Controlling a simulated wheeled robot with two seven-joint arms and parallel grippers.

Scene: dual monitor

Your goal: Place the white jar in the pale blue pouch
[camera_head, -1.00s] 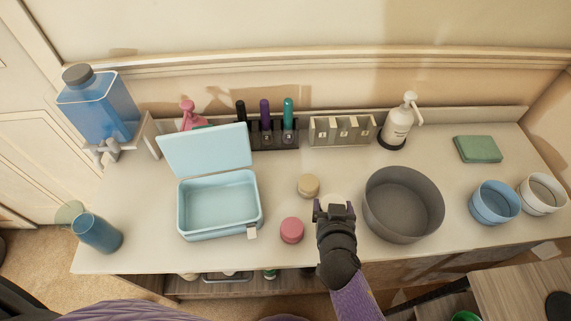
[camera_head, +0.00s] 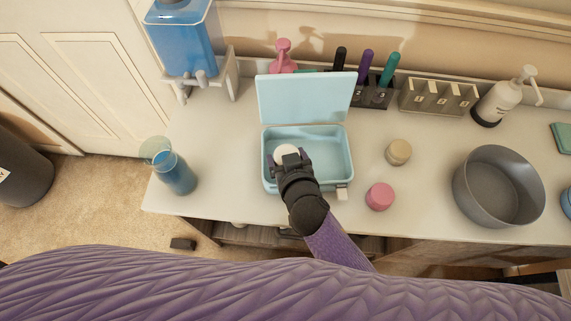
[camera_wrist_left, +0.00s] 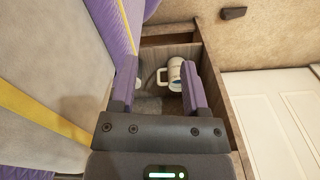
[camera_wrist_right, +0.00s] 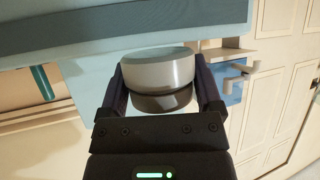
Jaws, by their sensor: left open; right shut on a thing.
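The pale blue pouch (camera_head: 325,150) stands open on the counter, its lid (camera_head: 305,98) raised at the back. My right gripper (camera_head: 290,160) is shut on the white jar (camera_head: 285,152), over the left part of the pouch's opening. I cannot tell how far the jar is above the pouch floor. In the right wrist view the jar (camera_wrist_right: 158,68) sits between both fingers (camera_wrist_right: 160,92), and a pale blue surface shows behind it. My left gripper (camera_wrist_left: 157,92) shows only in its wrist view, open and empty, away from the counter top.
A pink jar (camera_head: 380,196) and a beige jar (camera_head: 398,152) stand right of the pouch. A grey bowl (camera_head: 498,186) is farther right. A blue tumbler (camera_head: 176,174) stands at the left. A pen holder (camera_head: 372,93) and a pump bottle (camera_head: 500,100) line the back.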

